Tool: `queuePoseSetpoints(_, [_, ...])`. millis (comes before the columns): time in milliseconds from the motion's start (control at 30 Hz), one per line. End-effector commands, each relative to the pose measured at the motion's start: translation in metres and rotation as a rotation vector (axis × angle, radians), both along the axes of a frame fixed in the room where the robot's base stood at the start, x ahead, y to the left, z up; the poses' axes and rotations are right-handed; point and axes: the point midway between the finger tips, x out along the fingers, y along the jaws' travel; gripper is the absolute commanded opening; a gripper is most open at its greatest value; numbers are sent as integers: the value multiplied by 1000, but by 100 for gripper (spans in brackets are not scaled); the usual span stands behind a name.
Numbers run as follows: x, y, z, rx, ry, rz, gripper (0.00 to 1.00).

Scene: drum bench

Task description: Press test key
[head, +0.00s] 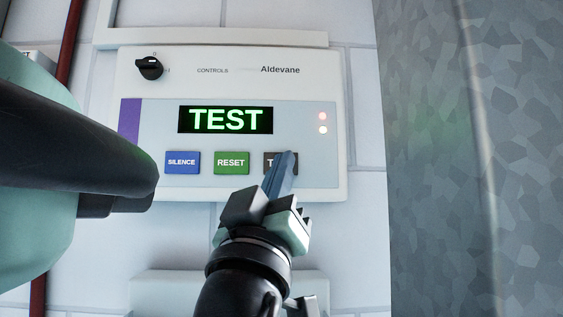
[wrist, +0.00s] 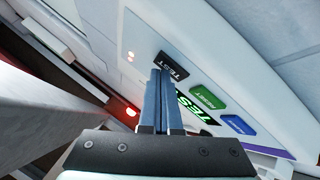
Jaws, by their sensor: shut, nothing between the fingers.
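The black TEST key (head: 270,162) is the rightmost of three keys on the white control panel (head: 245,192) in the head view. The panel's display (head: 225,120) reads TEST in green. My gripper (head: 287,158) is shut and empty, its blue fingers over the right part of the TEST key and hiding part of its label. In the wrist view the TEST key (wrist: 172,66) shows just beyond the tips of my gripper (wrist: 160,72). I cannot tell whether the fingertips touch the key or whether it is pushed in.
The blue SILENCE key (head: 182,162) and the green RESET key (head: 231,162) sit left of the TEST key. A black knob (head: 149,68) is at the panel's top left. Two small lights (head: 322,123) are at its right. A grey patterned surface (head: 460,160) stands to the right.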

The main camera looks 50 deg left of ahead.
Motion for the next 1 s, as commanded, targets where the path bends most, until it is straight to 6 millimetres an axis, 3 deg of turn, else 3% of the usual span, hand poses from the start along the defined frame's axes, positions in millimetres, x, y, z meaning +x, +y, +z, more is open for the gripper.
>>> queuePoseSetpoints(567, [-9,-11,0,1,0,-1,0])
queuePoseSetpoints(1000, [-36,-43,0,2,0,0,0])
